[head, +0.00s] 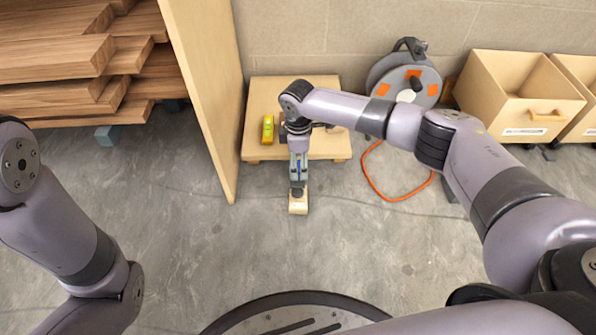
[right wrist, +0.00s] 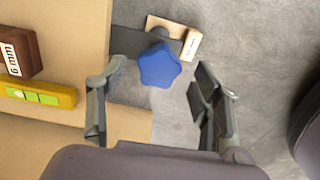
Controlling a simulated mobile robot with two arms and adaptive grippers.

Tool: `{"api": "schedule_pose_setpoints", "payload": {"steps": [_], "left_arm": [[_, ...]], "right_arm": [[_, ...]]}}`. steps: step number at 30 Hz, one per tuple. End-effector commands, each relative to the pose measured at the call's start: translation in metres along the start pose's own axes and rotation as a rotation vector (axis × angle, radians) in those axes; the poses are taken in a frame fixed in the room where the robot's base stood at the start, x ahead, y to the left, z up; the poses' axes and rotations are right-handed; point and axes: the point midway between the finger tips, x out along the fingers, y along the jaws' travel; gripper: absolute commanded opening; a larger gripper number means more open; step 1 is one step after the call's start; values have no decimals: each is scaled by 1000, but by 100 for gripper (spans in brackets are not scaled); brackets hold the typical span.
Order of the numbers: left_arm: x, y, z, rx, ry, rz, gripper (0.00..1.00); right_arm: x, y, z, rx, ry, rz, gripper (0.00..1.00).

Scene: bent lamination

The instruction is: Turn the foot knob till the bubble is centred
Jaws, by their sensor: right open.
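The blue star-shaped foot knob (right wrist: 160,66) shows in the right wrist view, beside a small labelled wooden block (right wrist: 192,44) on the floor. My right gripper (right wrist: 160,72) is open, with one finger on each side of the knob and gaps visible. In the head view my right wrist hides much of this spot; the wooden block (head: 298,204) shows in front of the low wooden platform (head: 330,147). A yellow level (head: 267,130) lies on the platform; its green vials show in the right wrist view (right wrist: 38,96), but the bubble is too small to read.
A tall wooden panel (head: 204,90) stands left of the platform, with stacked boards (head: 60,55) beyond it. A cable reel (head: 405,80) with an orange cord (head: 392,198) is to the right, near open boxes (head: 515,95).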

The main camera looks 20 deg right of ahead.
Motion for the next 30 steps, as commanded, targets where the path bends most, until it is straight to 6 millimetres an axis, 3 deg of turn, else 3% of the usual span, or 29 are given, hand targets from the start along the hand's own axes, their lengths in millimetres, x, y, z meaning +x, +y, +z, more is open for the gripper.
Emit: {"api": "schedule_pose_setpoints", "payload": {"steps": [1,5,16,30], "left_arm": [[-9,2,-1,0,-6,-1,40],[-14,2,-3,0,-6,-1,40],[-14,3,-3,0,-5,-1,40],[-15,3,-3,-1,-5,0,40]], "right_arm": [[10,0,0,0,1,1,60],[18,1,0,0,1,2,60],[20,1,0,0,1,2,59],[20,0,0,0,1,1,28]]}}
